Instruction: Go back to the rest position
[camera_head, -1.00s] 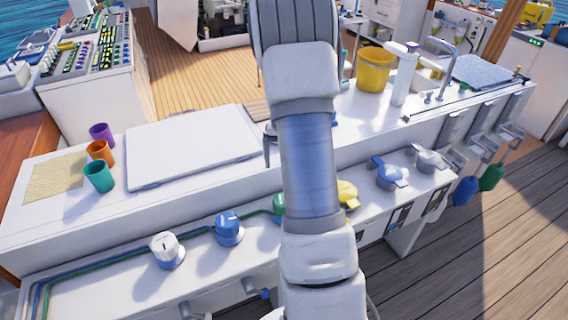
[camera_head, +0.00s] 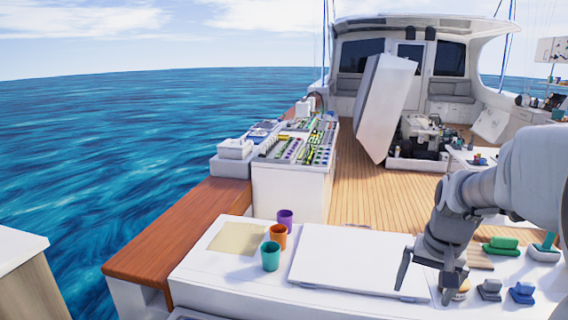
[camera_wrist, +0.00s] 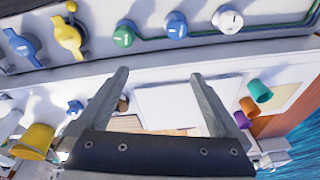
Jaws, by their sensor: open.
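My gripper (camera_head: 428,278) is open and empty in the head view, its two dark fingers spread above the right edge of a white board (camera_head: 350,260) on the white counter. In the wrist view my gripper (camera_wrist: 160,95) also shows open, with nothing between its fingers. The board (camera_wrist: 185,105) lies beyond the fingers there. My arm comes in from the right side of the head view.
Purple (camera_head: 285,219), orange (camera_head: 278,237) and teal (camera_head: 270,256) cups stand left of the board. Green (camera_head: 501,246) and blue (camera_head: 522,293) items sit to the right. The wrist view shows a yellow bucket (camera_wrist: 33,141) and several knobs (camera_wrist: 176,25). An open hatch lid (camera_head: 385,105) stands behind.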

